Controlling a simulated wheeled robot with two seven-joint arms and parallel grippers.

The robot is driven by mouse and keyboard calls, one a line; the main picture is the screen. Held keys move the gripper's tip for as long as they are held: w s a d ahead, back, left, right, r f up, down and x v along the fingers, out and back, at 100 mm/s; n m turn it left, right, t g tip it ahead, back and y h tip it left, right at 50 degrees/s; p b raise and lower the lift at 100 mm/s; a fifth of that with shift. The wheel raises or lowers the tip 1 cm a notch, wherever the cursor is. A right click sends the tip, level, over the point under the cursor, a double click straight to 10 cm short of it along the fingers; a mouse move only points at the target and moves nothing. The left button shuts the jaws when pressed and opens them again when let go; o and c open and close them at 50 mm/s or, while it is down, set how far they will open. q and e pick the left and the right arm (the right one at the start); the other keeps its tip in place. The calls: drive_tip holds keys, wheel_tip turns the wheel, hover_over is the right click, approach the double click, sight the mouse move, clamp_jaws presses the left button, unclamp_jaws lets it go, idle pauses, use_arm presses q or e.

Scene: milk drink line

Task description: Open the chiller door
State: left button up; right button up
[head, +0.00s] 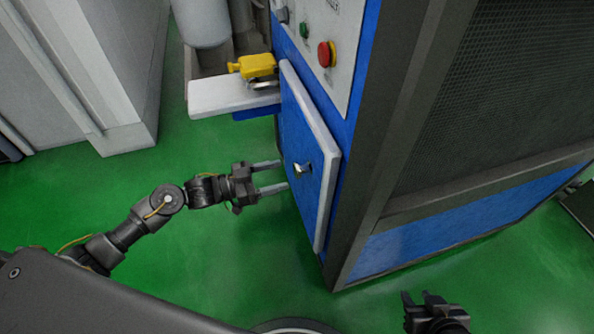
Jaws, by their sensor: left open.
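The chiller door (312,140) is a blue-grey panel with a thick white edge on the front of a blue cabinet (362,90). It stands out from the cabinet front; I cannot tell whether it is fully closed or slightly ajar. A small silver handle (302,169) sits near the middle of its face. My left gripper (285,175) is open and empty, its two fingers pointing at the handle from the left, just short of it in the picture.
Above the door, a white ledge (225,96) with a yellow part (255,66) juts out left. A red button (326,54) is on the panel above. A dark mesh side (490,90) covers the cabinet's right. The green floor (200,225) left of the door is clear.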

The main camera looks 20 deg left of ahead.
sight(297, 171)
use_arm(q)
drive_tip(key=x, duration=0.6)
drive_tip(key=shift+w+d, duration=0.15)
use_arm(e)
drive_tip(key=shift+w+a+r+t+y, duration=0.5)
drive_tip(key=shift+w+a+r+t, duration=0.2)
drive_tip(key=shift+w+a, duration=0.15)
